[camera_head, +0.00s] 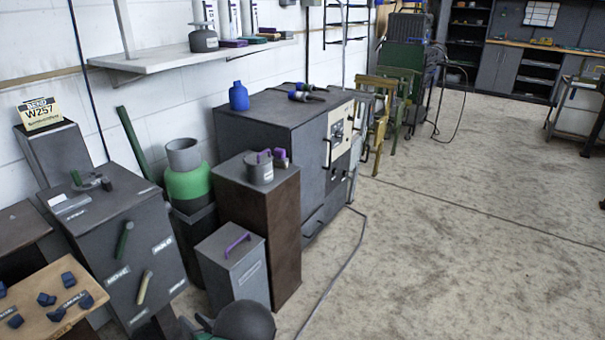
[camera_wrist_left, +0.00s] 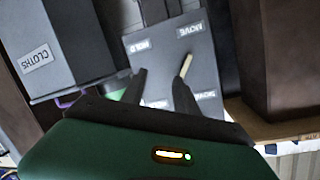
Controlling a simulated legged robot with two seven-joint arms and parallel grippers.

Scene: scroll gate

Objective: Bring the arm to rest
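The grey control box (camera_head: 110,225) stands at the lower left of the head view. A dark green lever (camera_head: 124,241) and a tan lever (camera_head: 144,287) are on its front, among white labels; one reads MOVE. In the left wrist view the labelled face (camera_wrist_left: 165,48) lies beyond my left gripper (camera_wrist_left: 159,78). Its two dark fingers are apart with nothing between them. The tan lever (camera_wrist_left: 186,65) shows just beyond the right finger; I cannot tell whether they touch. My right gripper is not in view.
A grey bin (camera_head: 233,268) with a purple handle and a brown pedestal (camera_head: 258,215) stand right of the control box. A wooden board (camera_head: 40,300) with blue pieces is at lower left. A large grey cabinet (camera_head: 275,140) stands behind. Open floor (camera_head: 450,250) lies right.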

